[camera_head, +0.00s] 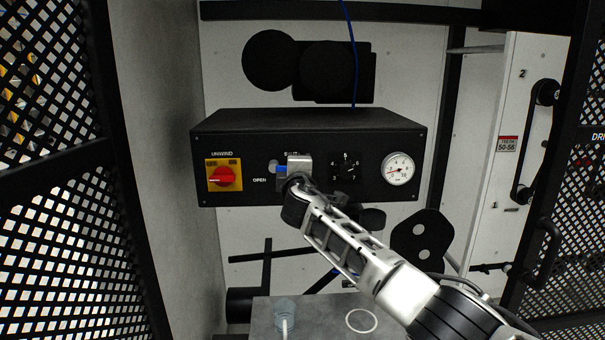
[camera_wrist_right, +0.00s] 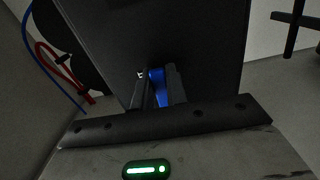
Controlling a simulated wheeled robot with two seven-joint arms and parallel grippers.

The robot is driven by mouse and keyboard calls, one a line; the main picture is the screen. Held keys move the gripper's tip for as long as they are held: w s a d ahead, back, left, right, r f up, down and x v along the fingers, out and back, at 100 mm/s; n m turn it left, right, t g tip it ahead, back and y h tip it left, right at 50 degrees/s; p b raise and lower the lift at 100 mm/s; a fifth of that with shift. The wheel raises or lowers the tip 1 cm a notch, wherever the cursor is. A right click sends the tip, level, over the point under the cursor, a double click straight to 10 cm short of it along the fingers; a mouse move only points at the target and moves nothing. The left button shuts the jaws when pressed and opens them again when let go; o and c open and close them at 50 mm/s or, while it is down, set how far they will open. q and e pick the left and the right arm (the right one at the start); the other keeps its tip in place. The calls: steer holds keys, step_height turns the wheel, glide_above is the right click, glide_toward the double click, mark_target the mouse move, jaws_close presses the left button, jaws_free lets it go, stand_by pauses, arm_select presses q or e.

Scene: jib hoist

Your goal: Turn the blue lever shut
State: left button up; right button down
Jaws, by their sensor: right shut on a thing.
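The blue lever (camera_head: 281,169) is on the front of the black control box (camera_head: 240,140), just right of the word OPEN. Only a short blue piece shows in the head view, and its pivot is hidden. My right gripper (camera_head: 297,167) is at the panel, over the lever. In the right wrist view the blue lever (camera_wrist_right: 157,88) stands between the two dark fingers of my right gripper (camera_wrist_right: 159,78), which is shut on it. A label above the lever is partly hidden by the gripper. My left gripper is not in view.
A red knob (camera_head: 224,177) on a yellow plate sits left of the lever, under UNWIND. A black dial (camera_head: 345,167) and a white gauge (camera_head: 397,169) are to its right. Below is a grey surface (camera_head: 335,303) with a clear cup (camera_head: 285,312) and a white ring (camera_head: 361,321). Mesh panels flank both sides.

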steer(key=shift+r+n, duration=0.3)
stand_by(0.4)
steer(key=c, duration=1.4)
jaws_free()
steer(key=shift+f, duration=0.1)
steer(key=s, duration=1.6)
steer(key=shift+a, duration=0.25)
